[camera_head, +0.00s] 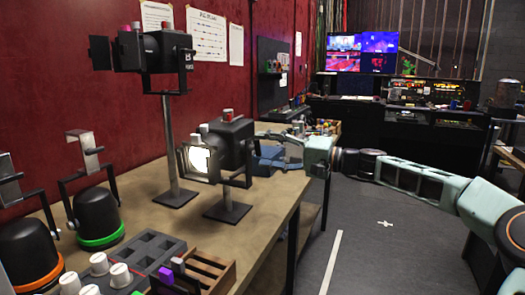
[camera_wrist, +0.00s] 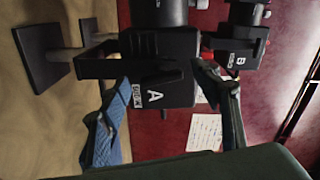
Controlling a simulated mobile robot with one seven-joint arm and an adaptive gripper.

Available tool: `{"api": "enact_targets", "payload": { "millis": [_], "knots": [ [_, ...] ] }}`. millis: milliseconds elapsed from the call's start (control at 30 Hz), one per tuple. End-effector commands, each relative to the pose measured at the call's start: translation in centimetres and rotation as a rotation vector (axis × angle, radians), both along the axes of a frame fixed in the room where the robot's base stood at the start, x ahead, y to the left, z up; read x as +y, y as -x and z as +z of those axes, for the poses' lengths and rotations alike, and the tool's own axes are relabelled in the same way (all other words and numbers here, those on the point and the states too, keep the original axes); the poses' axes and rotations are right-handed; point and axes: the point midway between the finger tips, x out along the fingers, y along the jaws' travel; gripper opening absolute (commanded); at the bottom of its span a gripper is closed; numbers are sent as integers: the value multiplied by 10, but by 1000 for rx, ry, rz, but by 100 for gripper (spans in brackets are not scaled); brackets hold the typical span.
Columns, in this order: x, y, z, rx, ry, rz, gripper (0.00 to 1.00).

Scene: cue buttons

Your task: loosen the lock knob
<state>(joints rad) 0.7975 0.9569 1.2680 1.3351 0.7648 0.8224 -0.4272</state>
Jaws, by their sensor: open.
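A black lamp head (camera_head: 230,143) with a lit front stands on a short stand on the bench. A red-topped knob (camera_head: 227,114) and a grey knob (camera_head: 204,128) sit on its top. A second black lamp head (camera_head: 160,62) stands on a taller post behind, with pink and grey knobs. I cannot tell which knob is the lock knob. My gripper (camera_head: 275,152) is just right of the nearer lamp. In the wrist view, turned sideways, my gripper (camera_wrist: 160,78) is open. A housing marked A (camera_wrist: 150,65) shows between the fingers, and one marked B (camera_wrist: 238,48) beyond. I see no contact.
The wooden bench (camera_head: 150,228) also holds lamps with orange and green rings at the left, a grey slotted block (camera_head: 145,258), a wooden rack (camera_head: 208,268) and white knobs at the front. A red wall stands behind. The floor (camera_head: 365,250) at the right is open.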

Motion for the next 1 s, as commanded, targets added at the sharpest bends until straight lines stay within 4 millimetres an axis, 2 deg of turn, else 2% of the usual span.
{"api": "enact_targets", "payload": {
  "millis": [300,500,700,1000],
  "knots": [
    [-64,22,0,-1,0,-4,58],
    [-92,33,0,-1,1,-2,58],
    [-100,37,0,-1,1,0,58],
    [-97,36,-2,2,11,0,58]
  ]
}}
